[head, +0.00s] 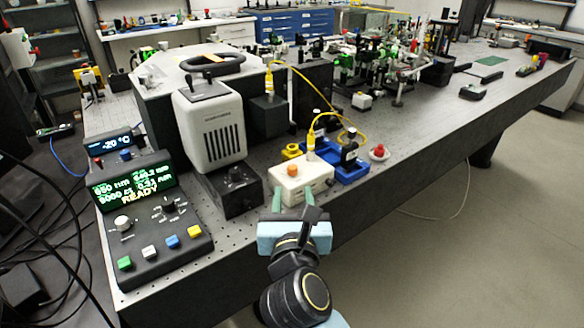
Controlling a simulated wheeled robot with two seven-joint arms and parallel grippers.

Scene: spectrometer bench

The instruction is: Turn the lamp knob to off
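The lamp housing (210,125) is a pale grey box with dark vent slots, standing on the bench. A black box (232,196) sits at its foot and carries a dark knob (236,174) on its top; I cannot read its setting. My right gripper (293,197) is in front of the white box with an orange button (292,170), to the right of the knob and nearer to me. Its two pale green fingers are apart with nothing seen between them. The fingers are apart from the knob. My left gripper is not in view.
A control console (150,215) with a READY display, a white knob and coloured buttons stands at the left. Right of the white box are a blue tray (348,172), a yellow cable (318,92) and a red knob (379,152). The bench's front edge runs below my gripper.

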